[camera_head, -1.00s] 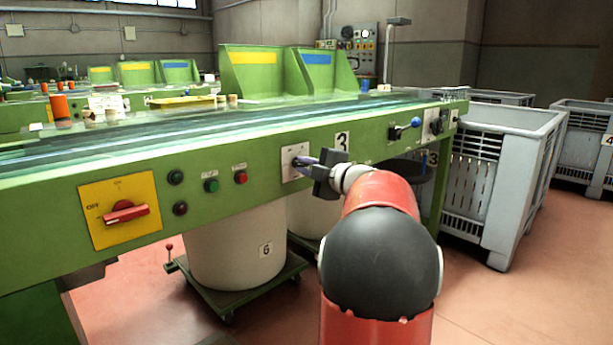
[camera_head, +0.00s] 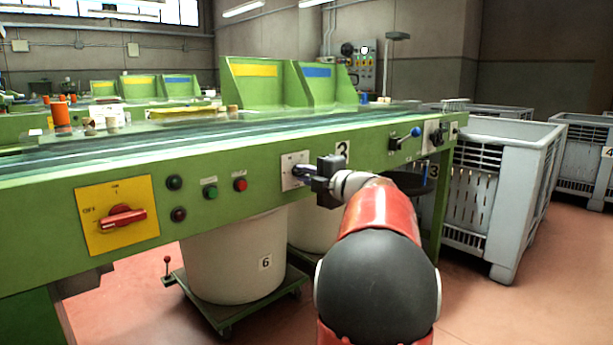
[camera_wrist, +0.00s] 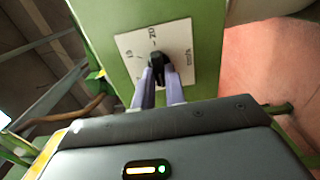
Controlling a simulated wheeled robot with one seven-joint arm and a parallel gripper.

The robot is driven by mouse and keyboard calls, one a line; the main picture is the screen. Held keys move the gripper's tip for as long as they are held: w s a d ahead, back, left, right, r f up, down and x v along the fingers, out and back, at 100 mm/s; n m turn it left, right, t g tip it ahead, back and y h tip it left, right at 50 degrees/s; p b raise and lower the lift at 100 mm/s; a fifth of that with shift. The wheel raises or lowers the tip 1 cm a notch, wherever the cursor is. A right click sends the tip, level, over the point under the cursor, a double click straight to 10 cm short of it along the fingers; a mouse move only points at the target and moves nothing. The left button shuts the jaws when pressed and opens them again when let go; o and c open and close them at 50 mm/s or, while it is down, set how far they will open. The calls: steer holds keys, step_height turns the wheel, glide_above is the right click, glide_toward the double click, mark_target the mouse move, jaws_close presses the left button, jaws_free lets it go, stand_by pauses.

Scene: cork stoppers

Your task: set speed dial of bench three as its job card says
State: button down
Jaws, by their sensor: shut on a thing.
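The speed dial is a small black knob (camera_wrist: 156,60) on a pale plate (camera_wrist: 190,42) with printed marks, seen in the wrist view. In the head view, my gripper (camera_head: 304,171) reaches the plate and partly covers the dial. The small marks and the pointer are hard to read. I can make out no readable job card.
A yellow panel with a red rotary switch (camera_head: 122,216) and several round buttons (camera_head: 210,192) sit left of the dial. A blue-tipped lever (camera_head: 405,138) and a black knob (camera_head: 437,134) are to the right. A white bin (camera_head: 230,262) stands below; a grey crate (camera_head: 520,180) is at right.

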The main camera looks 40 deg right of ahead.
steer(key=c, duration=1.4)
jaws_free()
steer(key=shift+c, duration=0.2)
steer(key=shift+s, duration=0.1)
steer(key=s, duration=0.7)
steer(key=shift+s+d, duration=0.3)
steer(key=shift+s, duration=0.05)
